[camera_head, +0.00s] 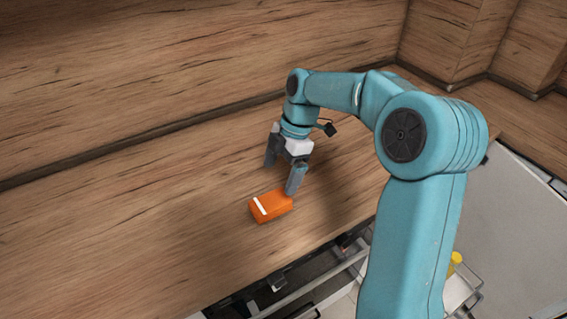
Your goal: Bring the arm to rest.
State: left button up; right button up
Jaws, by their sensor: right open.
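My right arm comes in from the right and reaches over the wooden worktop. My right gripper (284,178) points down near the worktop with its two grey fingers spread apart and nothing between them. An orange block (272,206) with a white stripe lies on the worktop just in front of the gripper. The nearer finger is right beside the block's far right end; I cannot tell whether they touch. My left gripper is not in view.
The wooden worktop (120,230) is clear to the left of the block. A wooden splashback (150,70) rises behind it. Below the front edge are an open drawer-like space and a rail. A yellow item (455,259) sits low at the right, beyond my arm.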

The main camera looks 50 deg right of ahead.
jog(key=shift+v, duration=1.3)
